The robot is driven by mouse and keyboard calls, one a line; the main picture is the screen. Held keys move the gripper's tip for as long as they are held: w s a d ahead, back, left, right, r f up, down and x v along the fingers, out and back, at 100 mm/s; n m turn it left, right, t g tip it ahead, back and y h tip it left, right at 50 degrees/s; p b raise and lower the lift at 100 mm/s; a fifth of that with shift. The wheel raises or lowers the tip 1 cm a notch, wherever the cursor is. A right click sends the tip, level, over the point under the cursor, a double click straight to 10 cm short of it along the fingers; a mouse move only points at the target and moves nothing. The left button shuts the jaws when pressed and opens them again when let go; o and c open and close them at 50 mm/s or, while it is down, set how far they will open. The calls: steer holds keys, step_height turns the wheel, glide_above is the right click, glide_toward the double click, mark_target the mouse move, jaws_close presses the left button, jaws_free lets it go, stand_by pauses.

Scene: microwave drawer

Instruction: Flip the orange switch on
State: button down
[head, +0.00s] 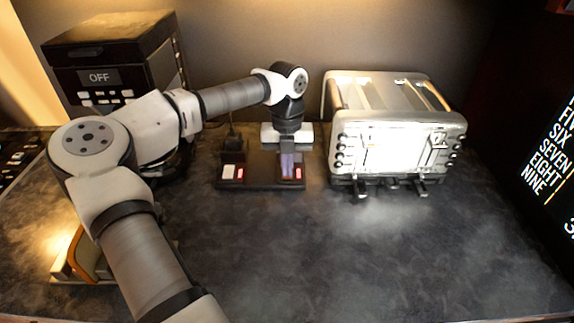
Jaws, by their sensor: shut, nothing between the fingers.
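A dark switch panel (262,183) lies on the counter at the middle. A white switch with a red light (232,172) is at its left end, and a second red light (299,173) shows at its right end. No part of the panel clearly looks orange. My gripper (290,172) points down over the panel's right end, shut and empty. Its fingers cover part of the right switch, and I cannot tell whether they touch it. An orange-brown curved piece (88,252) on a pale base is at lower left, partly behind my arm; I cannot tell what it is.
A dark appliance (110,60) with a display reading OFF stands at back left. A silver toaster-like oven (395,140) stands right of the panel, close to my gripper. A dark plug-like block (232,145) is behind the panel. The counter at front right is clear.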

steer(key=shift+w, duration=0.1)
steer(key=shift+w+r, duration=0.15)
steer(key=shift+w, duration=0.5)
steer(key=shift+r+p, duration=0.55)
step_height(320, 180, up, 13)
steer(key=s+b, duration=0.1)
steer(key=shift+s, duration=0.3)
